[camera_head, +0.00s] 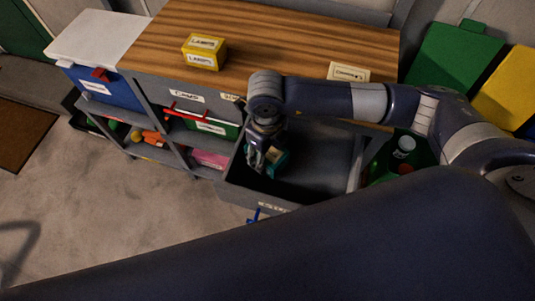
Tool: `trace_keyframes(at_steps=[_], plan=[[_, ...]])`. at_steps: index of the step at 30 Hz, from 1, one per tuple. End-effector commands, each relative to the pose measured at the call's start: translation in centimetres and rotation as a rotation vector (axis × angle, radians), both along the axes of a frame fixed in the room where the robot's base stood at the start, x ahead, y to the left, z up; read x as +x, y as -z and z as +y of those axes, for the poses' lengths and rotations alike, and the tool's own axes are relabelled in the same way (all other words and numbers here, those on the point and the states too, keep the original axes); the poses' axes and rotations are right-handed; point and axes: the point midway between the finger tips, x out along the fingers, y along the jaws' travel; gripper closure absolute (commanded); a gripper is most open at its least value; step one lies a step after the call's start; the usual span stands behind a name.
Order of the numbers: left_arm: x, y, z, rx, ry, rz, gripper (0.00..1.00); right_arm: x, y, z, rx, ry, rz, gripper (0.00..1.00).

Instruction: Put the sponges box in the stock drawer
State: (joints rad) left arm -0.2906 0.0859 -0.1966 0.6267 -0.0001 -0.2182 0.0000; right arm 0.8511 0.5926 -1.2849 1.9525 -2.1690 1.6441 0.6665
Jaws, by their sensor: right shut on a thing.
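The open stock drawer (325,194) juts out below the wooden counter, with a partly readable label on its front. My right gripper (263,160) points down inside the left part of the drawer, shut on a small teal and tan box (280,158), which I take for the sponges box. Its label is not readable, and the gripper partly hides it. I cannot tell whether the box touches the drawer floor. The rest of the visible drawer floor looks empty. My left gripper is not in view.
A yellow labelled box (204,52) and a small cream label card (348,72) are on the wooden counter (270,35). Shelves with coloured items stand left of the drawer. A green bin (418,155) with a bottle is at its right. The concrete floor at left is clear.

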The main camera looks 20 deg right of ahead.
Motion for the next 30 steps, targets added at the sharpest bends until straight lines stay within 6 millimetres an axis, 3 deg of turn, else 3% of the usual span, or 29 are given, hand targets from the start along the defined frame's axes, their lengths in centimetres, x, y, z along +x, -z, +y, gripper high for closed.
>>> trace_keyframes(at_steps=[5,15,16,18,30], plan=[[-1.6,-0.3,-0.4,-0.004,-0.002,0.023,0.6,-0.1,2.2,0.0,0.0,-0.001,0.001,0.72],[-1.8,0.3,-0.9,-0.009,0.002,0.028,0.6,0.0,2.8,0.0,0.001,-0.001,0.001,0.72],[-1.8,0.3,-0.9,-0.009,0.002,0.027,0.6,0.0,2.8,0.0,0.001,-0.001,0.001,0.43],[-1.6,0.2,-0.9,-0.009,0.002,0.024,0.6,0.0,2.6,0.0,0.001,-0.001,0.001,0.27],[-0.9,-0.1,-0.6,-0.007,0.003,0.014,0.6,0.0,2.4,0.0,0.0,0.0,0.001,0.25]])
